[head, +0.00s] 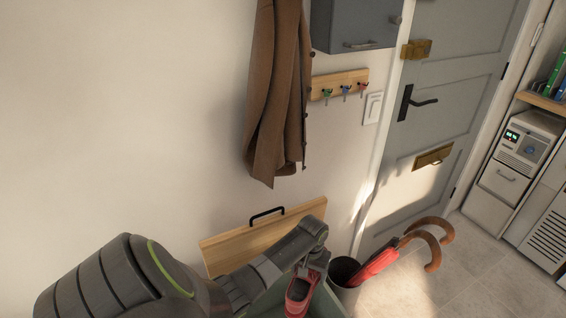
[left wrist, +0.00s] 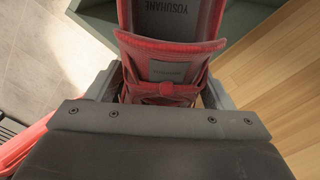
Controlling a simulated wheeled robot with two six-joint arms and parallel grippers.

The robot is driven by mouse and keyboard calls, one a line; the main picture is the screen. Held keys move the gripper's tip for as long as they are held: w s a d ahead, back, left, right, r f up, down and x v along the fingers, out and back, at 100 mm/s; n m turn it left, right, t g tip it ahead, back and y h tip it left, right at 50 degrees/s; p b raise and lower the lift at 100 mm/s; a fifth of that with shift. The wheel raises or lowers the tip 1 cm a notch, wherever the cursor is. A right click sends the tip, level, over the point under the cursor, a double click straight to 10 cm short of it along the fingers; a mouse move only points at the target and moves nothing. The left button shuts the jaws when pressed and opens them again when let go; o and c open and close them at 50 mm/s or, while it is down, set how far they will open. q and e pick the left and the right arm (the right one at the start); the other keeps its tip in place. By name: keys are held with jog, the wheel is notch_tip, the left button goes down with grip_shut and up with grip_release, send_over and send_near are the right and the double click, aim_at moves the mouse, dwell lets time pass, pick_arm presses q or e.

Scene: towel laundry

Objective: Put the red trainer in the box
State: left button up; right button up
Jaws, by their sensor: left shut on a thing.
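The red trainer (head: 299,296) hangs from my left gripper (head: 308,270) at the bottom of the head view. In the left wrist view the trainer (left wrist: 168,60) sits between the two fingers of my left gripper (left wrist: 160,88), which is shut on it. The grey-green box (head: 326,303) shows partly around the trainer, cut off by the frame's lower edge. In the left wrist view the box (left wrist: 246,30) lies beyond the trainer. I cannot tell how high the trainer is above the box. My right gripper is not in view.
A wooden panel with a black handle (head: 225,246) stands by the wall behind my left arm. An umbrella stand (head: 343,272) with a red umbrella (head: 377,264) is close on the right. A brown coat (head: 275,100) hangs above. Floor (head: 480,270) is clear near the door.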

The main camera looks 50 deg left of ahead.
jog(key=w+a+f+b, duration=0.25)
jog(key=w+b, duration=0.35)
jog(key=b, duration=1.3)
pick_arm(q)
jog(key=s+d+f+n+b, duration=0.1)
jog(key=s+f+n+b, duration=0.1)
jog(key=f+n, duration=0.7)
jog(key=s+d+f+n+b, duration=0.1)
jog(key=s+f+n, duration=0.4)
jog(key=f, duration=1.8)
jog(key=s+d+f+n+b, duration=0.1)
jog(key=s+f+n+b, duration=0.2)
jog(key=f+n, duration=1.1)
jog(key=shift+s+f, duration=0.25)
jog(key=shift+f, duration=0.9)
jog(key=shift+f+b, duration=0.65)
jog(key=shift+b, duration=0.15)
jog(key=shift+f+b, duration=0.95)
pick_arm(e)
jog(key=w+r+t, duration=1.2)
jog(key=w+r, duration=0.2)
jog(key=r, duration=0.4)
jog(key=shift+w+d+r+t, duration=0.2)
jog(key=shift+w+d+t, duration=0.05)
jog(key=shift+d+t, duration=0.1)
